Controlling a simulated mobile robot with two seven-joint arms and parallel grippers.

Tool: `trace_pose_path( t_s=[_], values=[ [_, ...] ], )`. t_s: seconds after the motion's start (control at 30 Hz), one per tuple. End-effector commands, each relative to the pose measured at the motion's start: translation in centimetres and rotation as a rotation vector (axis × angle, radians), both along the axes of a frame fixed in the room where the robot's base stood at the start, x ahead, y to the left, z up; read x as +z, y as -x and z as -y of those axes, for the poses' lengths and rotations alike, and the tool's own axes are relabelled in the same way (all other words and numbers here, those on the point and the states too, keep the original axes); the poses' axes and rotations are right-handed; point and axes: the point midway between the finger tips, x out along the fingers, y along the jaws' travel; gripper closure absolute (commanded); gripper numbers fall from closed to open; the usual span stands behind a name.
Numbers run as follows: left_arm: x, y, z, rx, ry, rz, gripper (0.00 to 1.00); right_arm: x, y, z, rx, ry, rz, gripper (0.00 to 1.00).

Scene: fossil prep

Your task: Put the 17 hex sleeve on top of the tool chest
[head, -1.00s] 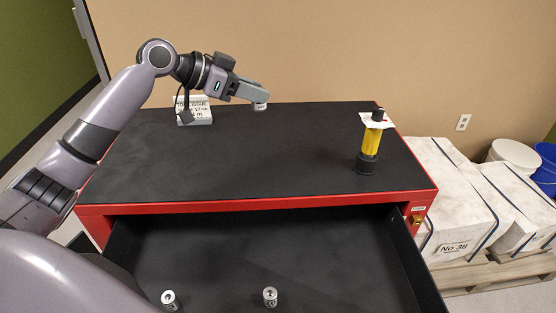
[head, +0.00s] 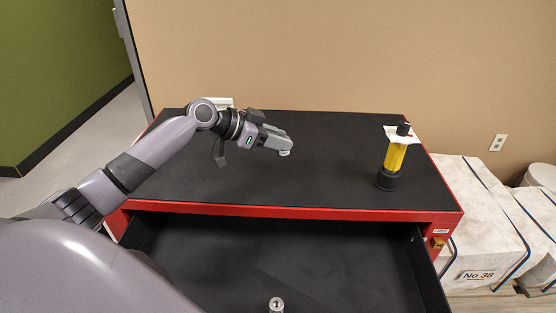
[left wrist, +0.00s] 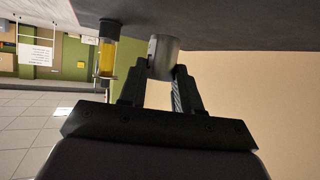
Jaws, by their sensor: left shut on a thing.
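My left gripper (head: 283,146) is shut on a small silver-grey cylindrical sleeve (head: 285,153), over the middle of the black top of the red tool chest (head: 330,140). In the left wrist view the sleeve (left wrist: 163,56) sits between the fingertips, close to the dark chest top (left wrist: 220,30); I cannot tell whether it touches. No size mark on it is readable. Another silver sleeve (head: 276,304) stands in the open drawer (head: 200,250) below. My right gripper is not in view.
A yellow and black lamp-like tool (head: 393,160) stands at the chest's right; it also shows in the left wrist view (left wrist: 107,57). A white card (head: 220,102) at the back left is mostly hidden by my arm. White blocks (head: 480,230) lie right of the chest.

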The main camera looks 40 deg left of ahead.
Motion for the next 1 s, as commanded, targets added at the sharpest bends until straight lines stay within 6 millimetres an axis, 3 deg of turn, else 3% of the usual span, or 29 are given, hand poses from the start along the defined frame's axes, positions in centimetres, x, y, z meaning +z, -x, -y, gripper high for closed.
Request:
trace_pose_path(
  t_s=[0.47,0.87,0.9,0.97,1.0],
  values=[
    [-5.7,0.0,0.0,0.001,0.001,0.001,0.98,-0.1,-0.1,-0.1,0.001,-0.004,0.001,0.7],
    [-6.3,0.0,0.0,0.0,0.0,0.002,0.98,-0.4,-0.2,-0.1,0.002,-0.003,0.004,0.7],
    [-6.3,0.0,0.0,0.0,-0.001,0.002,0.64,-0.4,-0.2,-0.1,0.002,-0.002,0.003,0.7],
    [-6.2,0.0,0.0,0.0,0.0,0.001,0.44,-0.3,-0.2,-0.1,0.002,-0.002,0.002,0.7],
    [-6.2,0.0,0.0,0.0,0.0,0.001,0.42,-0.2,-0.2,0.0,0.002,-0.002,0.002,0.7]
  ],
)
